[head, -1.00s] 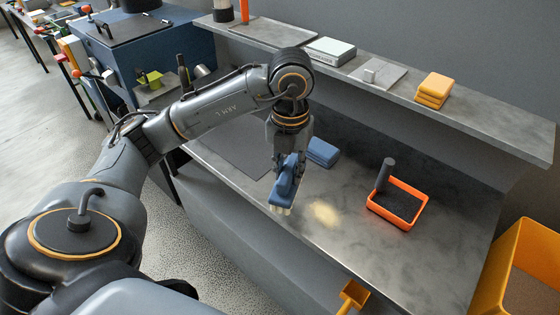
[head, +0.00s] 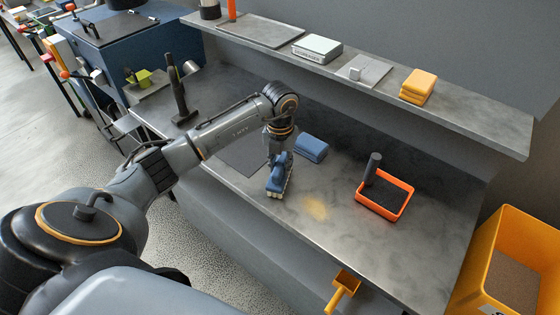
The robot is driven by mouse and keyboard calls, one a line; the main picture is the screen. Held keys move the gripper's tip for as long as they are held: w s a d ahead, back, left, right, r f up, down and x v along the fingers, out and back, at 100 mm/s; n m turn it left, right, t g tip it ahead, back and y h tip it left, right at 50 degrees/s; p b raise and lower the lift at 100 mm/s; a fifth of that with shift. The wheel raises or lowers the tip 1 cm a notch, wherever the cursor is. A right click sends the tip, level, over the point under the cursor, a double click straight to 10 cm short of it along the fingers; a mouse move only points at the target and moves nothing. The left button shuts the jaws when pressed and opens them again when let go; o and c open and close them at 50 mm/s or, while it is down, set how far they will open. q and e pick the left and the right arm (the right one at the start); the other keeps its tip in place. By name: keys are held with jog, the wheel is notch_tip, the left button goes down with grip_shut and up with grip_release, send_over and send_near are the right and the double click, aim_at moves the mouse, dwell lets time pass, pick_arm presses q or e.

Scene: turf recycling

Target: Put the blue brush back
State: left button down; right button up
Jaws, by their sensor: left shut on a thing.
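The blue brush (head: 280,178) has a blue back and pale bristles. It is in my left gripper (head: 281,158), which is shut on it over the metal worktop (head: 330,238), near the front edge. The bristles point down; I cannot tell whether they touch the worktop. A pale yellowish dusty patch (head: 315,209) lies on the worktop just right of the brush. My right gripper is not in view.
A folded blue cloth (head: 312,148) lies behind the brush. An orange tray (head: 399,212) with a dark upright handle (head: 373,166) stands to the right. A dark mat (head: 245,158) lies left. A yellow scoop (head: 341,289) hangs at the front; a yellow bin (head: 490,228) stands right.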

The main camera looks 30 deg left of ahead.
aim_at(280, 164)
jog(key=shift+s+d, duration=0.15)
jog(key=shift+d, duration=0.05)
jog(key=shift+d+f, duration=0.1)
pick_arm(q)
jog(key=shift+f, duration=0.25)
jog(key=c, duration=1.1)
grip_release()
jog(key=shift+r, duration=0.1)
jog(key=shift+r, duration=0.45)
notch_tip(280, 164, up, 11)
jog(key=b, duration=0.2)
jog(key=shift+r+b, duration=0.2)
jog(key=shift+b, duration=0.2)
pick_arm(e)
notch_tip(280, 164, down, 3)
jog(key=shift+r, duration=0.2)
